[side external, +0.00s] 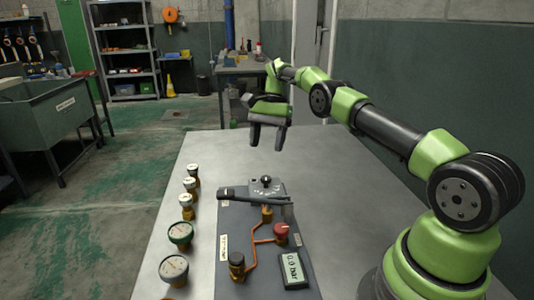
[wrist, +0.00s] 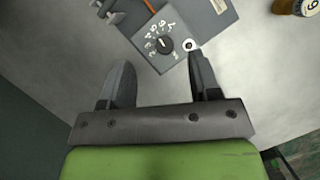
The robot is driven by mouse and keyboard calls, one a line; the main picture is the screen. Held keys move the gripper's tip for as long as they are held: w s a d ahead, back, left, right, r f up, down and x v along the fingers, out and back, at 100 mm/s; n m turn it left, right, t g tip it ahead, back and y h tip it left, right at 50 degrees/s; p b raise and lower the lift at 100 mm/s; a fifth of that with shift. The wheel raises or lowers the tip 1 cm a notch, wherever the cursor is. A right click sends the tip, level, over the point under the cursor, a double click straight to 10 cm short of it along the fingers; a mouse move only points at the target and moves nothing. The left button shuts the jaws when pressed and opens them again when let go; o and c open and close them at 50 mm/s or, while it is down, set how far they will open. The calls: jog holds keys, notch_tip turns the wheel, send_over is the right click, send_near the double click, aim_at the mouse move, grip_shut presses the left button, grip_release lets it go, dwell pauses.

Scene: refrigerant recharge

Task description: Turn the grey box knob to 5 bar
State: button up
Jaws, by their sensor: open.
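The grey box (side external: 277,188) sits at the far end of the grey panel, with a black knob (side external: 266,181) on top. In the wrist view the box (wrist: 178,60) shows its black knob (wrist: 164,44) with white markings around it; the exact setting is too small to read. My gripper (side external: 267,146) is open and empty, held above the table beyond the box. In the wrist view my gripper (wrist: 162,70) has its two fingers apart, with the knob between and ahead of the tips, not touched. A small display (side external: 293,268) seems to read 0.0 bar.
The panel (side external: 228,275) carries copper pipe (side external: 253,250), a red-topped valve (side external: 281,232), a black-topped valve (side external: 237,264) and a long black bar (side external: 245,194) near the box. Several gauges (side external: 181,234) stand along the table's left side. The far table (side external: 215,150) is clear.

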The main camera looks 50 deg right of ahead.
aim_at(266, 178)
jog(key=shift+r, duration=0.25)
jog(key=f+m+t, duration=0.1)
jog(key=f+m, duration=0.3)
jog(key=f, duration=0.1)
jog(key=f+m+t, duration=0.2)
jog(key=f+m, duration=0.3)
jog(key=shift+s, duration=0.2)
dwell(0.6)
jog(key=shift+c, duration=0.3)
